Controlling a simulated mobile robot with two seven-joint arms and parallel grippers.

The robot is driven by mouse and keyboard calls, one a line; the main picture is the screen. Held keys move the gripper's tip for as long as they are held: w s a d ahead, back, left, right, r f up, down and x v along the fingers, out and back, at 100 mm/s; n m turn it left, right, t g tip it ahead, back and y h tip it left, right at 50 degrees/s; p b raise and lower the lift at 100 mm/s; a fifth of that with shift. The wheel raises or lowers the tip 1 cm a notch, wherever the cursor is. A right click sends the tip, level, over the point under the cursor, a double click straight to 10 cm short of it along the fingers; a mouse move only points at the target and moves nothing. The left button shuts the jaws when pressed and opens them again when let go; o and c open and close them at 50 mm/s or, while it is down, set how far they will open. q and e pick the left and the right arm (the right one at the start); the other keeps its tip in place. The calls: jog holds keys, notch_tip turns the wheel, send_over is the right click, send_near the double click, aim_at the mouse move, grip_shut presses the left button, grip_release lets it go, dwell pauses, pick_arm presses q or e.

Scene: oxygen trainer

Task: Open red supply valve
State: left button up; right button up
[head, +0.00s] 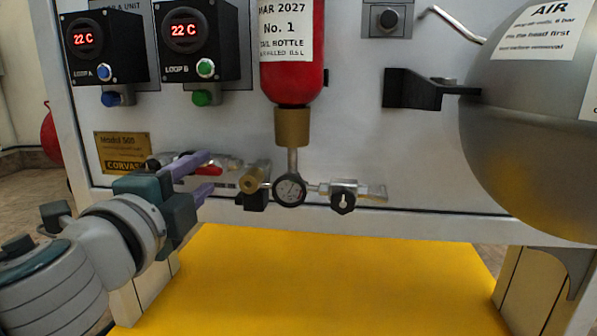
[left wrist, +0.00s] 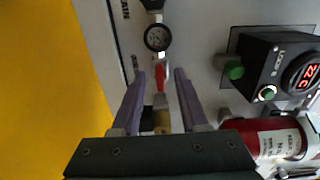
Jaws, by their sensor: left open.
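The red supply valve handle (left wrist: 160,80) shows in the left wrist view as a narrow red lever between my left fingers. A brass fitting (left wrist: 162,121) sits behind it, nearer my palm. My left gripper (left wrist: 160,73) is open, with one purple finger on each side of the lever and a gap to both. In the head view my left gripper (head: 214,163) reaches in from the left to the pipework low on the panel. There its fingers partly hide the red part (head: 226,181). I cannot tell whether a finger touches it. My right gripper is not in view.
A round gauge (head: 290,190) and a black-knobbed valve (head: 343,199) lie to the right. A red bottle (head: 292,60) hangs above the gauge. Two control boxes (head: 197,40) are upper left, and a grey sphere (head: 530,120) bulges at right. The yellow surface (head: 320,280) below is clear.

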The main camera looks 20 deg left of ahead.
pick_arm(q)
jog(key=v, duration=1)
jog(key=shift+p, duration=0.3)
jog(key=shift+a+r, duration=0.1)
